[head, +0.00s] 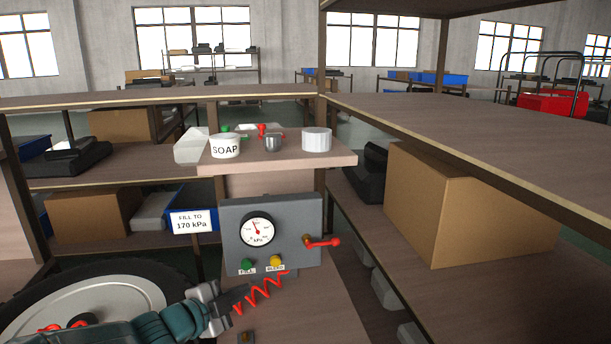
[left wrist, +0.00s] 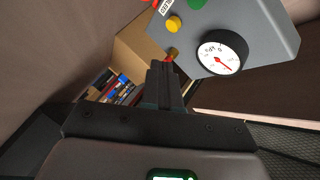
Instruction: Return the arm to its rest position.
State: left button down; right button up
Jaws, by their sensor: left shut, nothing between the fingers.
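My left gripper (head: 232,297) reaches in from the lower left of the head view, just below the grey gauge box (head: 285,216). Its fingers (left wrist: 165,85) are shut and empty in the left wrist view. The box carries a round kPa dial (head: 258,231), a green button (head: 247,264), a yellow button (head: 275,261) and a red lever (head: 322,242) on its right side. A red coiled hose (head: 260,294) hangs below it, close to the fingertips; I cannot tell whether they touch. My right gripper is in neither view.
A wheel (head: 85,300) lies at the lower left, partly under my left arm. A small shelf (head: 280,158) above the box holds a SOAP tub (head: 225,146), a metal cup (head: 272,142) and a white tub (head: 316,139). Shelving with a cardboard box (head: 470,205) stands at right.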

pick_arm(q)
jog(key=s+d+f+n+g+y+p, duration=0.1)
jog(key=s+f+n+g+p, duration=0.1)
jog(key=s+n+p, duration=0.2)
jog(key=s+d+f+n+g+y+p, duration=0.1)
jog(key=s+f+n+g+p, duration=0.2)
jog(key=s+p, duration=0.7)
jog(key=s+d+f+n+g+p, duration=0.1)
jog(key=s+f+n+g+p, duration=0.1)
jog(key=s+p, duration=0.5)
jog(key=shift+s+f+n+g+y+p, duration=0.2)
jog(key=shift+n+g+p, duration=0.15)
jog(key=shift+n+p, duration=0.5)
jog(key=shift+s+f+n+g+y+p, duration=0.2)
jog(key=shift+n+g+p, duration=0.25)
jog(key=shift+p, duration=0.7)
jog(key=s+f+n+g+y, duration=0.1)
jog(key=s+f+n+g, duration=0.2)
jog(key=s+n, duration=0.5)
jog(key=s+a, duration=0.1)
jog(key=s, duration=0.4)
jog(key=shift+s+n+g, duration=0.3)
jog(key=shift+s+g, duration=0.05)
jog(key=shift+g, duration=0.05)
